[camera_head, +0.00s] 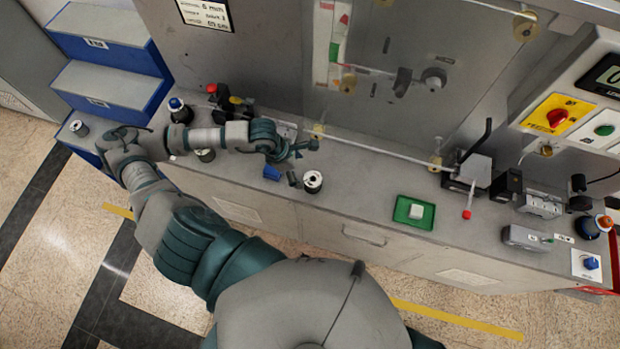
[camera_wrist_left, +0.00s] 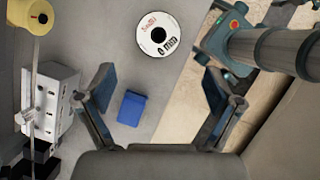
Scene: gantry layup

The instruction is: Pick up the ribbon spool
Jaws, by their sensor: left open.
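The ribbon spool (camera_head: 312,182) stands upright on the grey bench top, near its front edge, with a white round face and a dark centre hole. In the left wrist view the spool (camera_wrist_left: 147,43) lies beyond the fingertips, with printed lettering on its face. My left gripper (camera_head: 299,162) is just up and left of the spool in the head view. Its two fingers are spread apart and empty in the left wrist view (camera_wrist_left: 158,82), and the spool is not between them. My right gripper is not in view.
A small blue block (camera_head: 272,172) sits left of the spool and shows between the fingers in the left wrist view (camera_wrist_left: 132,108). A green tray (camera_head: 428,222) holds a white block to the right. A clear panel (camera_head: 400,110) stands behind. Bench between spool and tray is free.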

